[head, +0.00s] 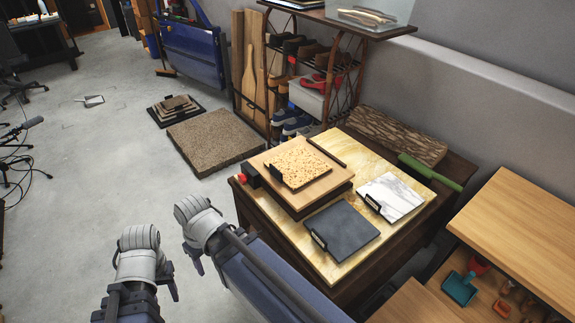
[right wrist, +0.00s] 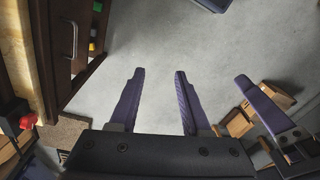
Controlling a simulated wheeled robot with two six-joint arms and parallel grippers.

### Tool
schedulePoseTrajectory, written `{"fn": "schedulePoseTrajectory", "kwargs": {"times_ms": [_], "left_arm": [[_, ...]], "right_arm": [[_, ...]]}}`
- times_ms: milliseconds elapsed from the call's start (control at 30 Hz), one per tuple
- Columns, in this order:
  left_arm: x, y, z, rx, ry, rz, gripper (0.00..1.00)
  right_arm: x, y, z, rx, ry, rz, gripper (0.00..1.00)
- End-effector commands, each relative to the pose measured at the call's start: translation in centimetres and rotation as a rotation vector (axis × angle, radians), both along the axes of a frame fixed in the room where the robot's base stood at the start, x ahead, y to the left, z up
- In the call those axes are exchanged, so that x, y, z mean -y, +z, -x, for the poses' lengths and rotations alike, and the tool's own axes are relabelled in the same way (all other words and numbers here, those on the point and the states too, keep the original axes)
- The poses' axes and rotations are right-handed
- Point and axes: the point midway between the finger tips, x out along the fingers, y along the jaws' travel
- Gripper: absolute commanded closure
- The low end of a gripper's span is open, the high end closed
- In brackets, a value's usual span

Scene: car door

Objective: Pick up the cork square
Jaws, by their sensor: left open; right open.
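The cork square (head: 303,163) is a speckled light-tan tile with a small black handle at its left edge. In the head view it lies flat on a wooden board stacked on the table. My left gripper (head: 146,275) is over the floor, left of the table, open and empty. My right gripper (head: 200,262) is also over the floor, between the left gripper and the table. The right wrist view shows its two purple fingers (right wrist: 158,78) apart with only floor between them. Both grippers are well apart from the cork square.
The table (head: 390,150) also holds a dark slate tile (head: 342,232), a white marble tile (head: 391,197), a bark-like slab (head: 398,135) and a green-handled tool (head: 430,171). A rack (head: 320,85) stands behind. A brown speckled slab (head: 215,140) lies on the floor.

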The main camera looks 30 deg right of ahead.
Motion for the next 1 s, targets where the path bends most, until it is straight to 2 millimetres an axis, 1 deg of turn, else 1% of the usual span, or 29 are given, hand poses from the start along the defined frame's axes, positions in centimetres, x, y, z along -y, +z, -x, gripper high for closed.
{"fn": "schedulePoseTrajectory", "kwargs": {"times_ms": [33, 67, 100, 167, 200, 267, 300, 367, 400, 467, 500, 567, 600, 700, 733, 800, 833, 900, 1000], "left_arm": [[0.0, -2.2, 0.0, 0.0, 0.0, 0.0, 0.5], [0.0, -2.9, 0.0, 0.0, 0.0, 0.0, 0.5], [0.0, -3.9, 0.0, 0.0, 0.0, 0.0, 0.5], [0.0, -5.3, 0.0, 0.0, 0.0, 0.0, 0.5], [0.0, -6.2, 0.0, 0.0, 0.0, 0.0, 0.5], [0.0, -7.6, 0.0, 0.0, 0.0, 0.0, 0.5], [0.0, -8.5, 0.0, 0.0, 0.0, 0.0, 0.5], [0.0, -9.8, 0.0, 0.0, -0.001, 0.0, 0.5], [0.0, -10.6, 0.0, 0.0, -0.001, 0.0, 0.5], [0.0, -11.8, 0.0, 0.0, -0.001, 0.0, 0.5], [0.0, -12.5, 0.0, 0.0, -0.001, 0.0, 0.5], [0.0, -13.4, 0.0, 0.0, -0.001, 0.0, 0.5], [0.0, -13.9, 0.0, 0.0, -0.001, 0.0, 0.5], [0.0, -14.9, 0.0, 0.0, -0.001, 0.0, 0.5], [0.0, -15.1, 0.0, 0.0, -0.001, 0.0, 0.5], [0.0, -15.4, 0.0, 0.0, -0.001, 0.0, 0.5], [0.0, -15.5, 0.0, 0.0, -0.001, 0.0, 0.5], [0.0, -15.6, 0.0, 0.0, -0.001, 0.0, 0.5], [0.0, -15.6, 0.0, 0.0, -0.001, 0.0, 0.5]], "right_arm": [[1.1, -2.1, -1.8, 0.036, -0.006, -0.063, 0.53], [1.6, -2.6, -2.9, 0.065, -0.004, -0.106, 0.53], [2.5, -3.3, -4.5, 0.113, -0.002, -0.162, 0.53], [4.2, -3.9, -6.9, 0.196, -0.003, -0.237, 0.53], [5.5, -4.2, -8.4, 0.257, -0.007, -0.279, 0.53], [8.0, -4.5, -10.7, 0.359, -0.018, -0.331, 0.53], [9.8, -4.5, -12.1, 0.432, -0.029, -0.356, 0.53], [13.0, -4.4, -14.0, 0.544, -0.051, -0.381, 0.53], [15.3, -4.3, -15.1, 0.619, -0.068, -0.389, 0.53], [18.9, -3.9, -16.4, 0.729, -0.098, -0.386, 0.53], [21.4, -3.7, -17.0, 0.797, -0.12, -0.377, 0.53], [24.9, -3.2, -17.6, 0.89, -0.151, -0.356, 0.53], [27.1, -2.9, -17.8, 0.945, -0.173, -0.338, 0.53], [31.6, -2.2, -17.8, 1.052, -0.216, -0.293, 0.53], [32.7, -2.1, -17.7, 1.076, -0.228, -0.279, 0.53], [34.6, -1.7, -17.5, 1.117, -0.247, -0.256, 0.53], [35.3, -1.6, -17.5, 1.13, -0.254, -0.247, 0.53], [36.2, -1.4, -17.3, 1.15, -0.263, -0.235, 0.53], [36.7, -1.2, -17.2, 1.162, -0.268, -0.225, 0.53]]}}
